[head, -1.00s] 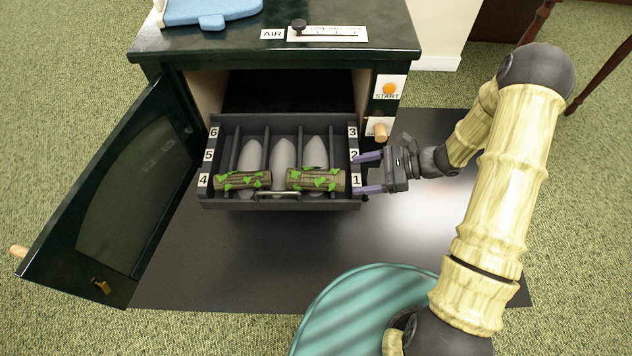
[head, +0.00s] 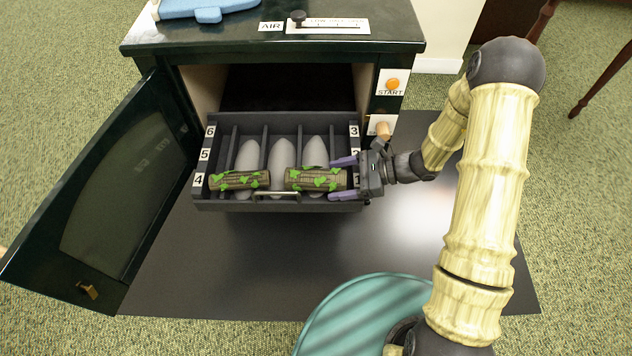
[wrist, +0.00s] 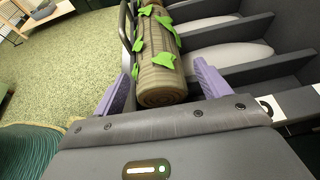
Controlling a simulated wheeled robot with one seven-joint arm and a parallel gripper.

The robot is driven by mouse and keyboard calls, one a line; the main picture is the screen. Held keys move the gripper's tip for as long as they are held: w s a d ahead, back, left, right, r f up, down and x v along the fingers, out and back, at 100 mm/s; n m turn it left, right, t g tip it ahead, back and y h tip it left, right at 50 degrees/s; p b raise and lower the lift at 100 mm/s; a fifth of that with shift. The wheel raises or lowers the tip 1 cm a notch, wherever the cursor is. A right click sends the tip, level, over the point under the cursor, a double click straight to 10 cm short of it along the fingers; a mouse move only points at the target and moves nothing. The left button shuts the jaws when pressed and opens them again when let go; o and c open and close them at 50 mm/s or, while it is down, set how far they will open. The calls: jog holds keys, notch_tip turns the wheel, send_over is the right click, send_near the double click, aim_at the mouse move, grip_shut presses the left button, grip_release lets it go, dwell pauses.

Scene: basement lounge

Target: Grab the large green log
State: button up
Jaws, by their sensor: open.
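Two brown logs with green leaves lie crosswise in the front of a pulled-out dark drawer (head: 225,202). The right log (head: 316,179) is a bit larger and lies by labels 1 and 2; the smaller left log (head: 239,180) lies by label 4. My gripper (head: 343,178) is open at the drawer's right side, its purple fingers pointing left. In the wrist view the larger log (wrist: 158,75) has its near end between my two fingers (wrist: 163,95), with a gap on the right side. I cannot tell whether either finger touches it.
The drawer has dividers, pale rounded shapes (head: 283,155) and a front handle (head: 277,196). The dark stove door (head: 110,190) stands open at left. A wooden knob (head: 383,130) and START button (head: 392,85) are just beyond my gripper. A teal round seat (head: 350,310) is in front.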

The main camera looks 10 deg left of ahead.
dwell(0.5)
jog(key=c, duration=1.2)
jog(key=shift+r, duration=0.15)
notch_tip(320, 180, up, 10)
jog(key=p, duration=0.5)
jog(key=shift+p, duration=0.35)
